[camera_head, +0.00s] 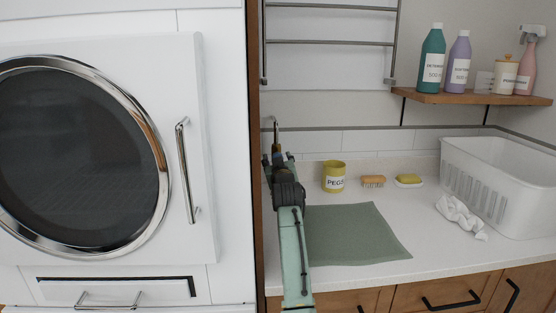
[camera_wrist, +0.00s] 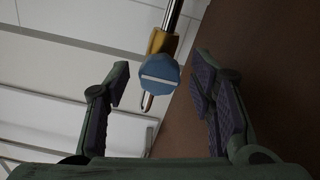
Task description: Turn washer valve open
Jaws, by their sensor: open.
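The washer valve shows in the wrist view as a blue round knob (camera_wrist: 158,76) with a pale bar across it, on a brass body (camera_wrist: 163,42) below a metal pipe (camera_wrist: 173,14). My gripper (camera_wrist: 163,90) is open, with one dark padded finger to the left of the knob and one to the right. The knob sits between the fingers in the picture; I see no contact. In the head view my gripper (camera_head: 277,160) is at the back left of the counter, in front of the brass valve body (camera_head: 276,146); the knob is hidden there.
The white washer (camera_head: 220,100) and a wooden side panel (camera_head: 254,150) stand close on the left. The counter (camera_head: 430,250) holds a green mat (camera_head: 355,235), yellow PEGS cup (camera_head: 334,178), brush (camera_head: 373,181), sponge (camera_head: 408,180), white cloth (camera_head: 462,216) and white basket (camera_head: 500,185).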

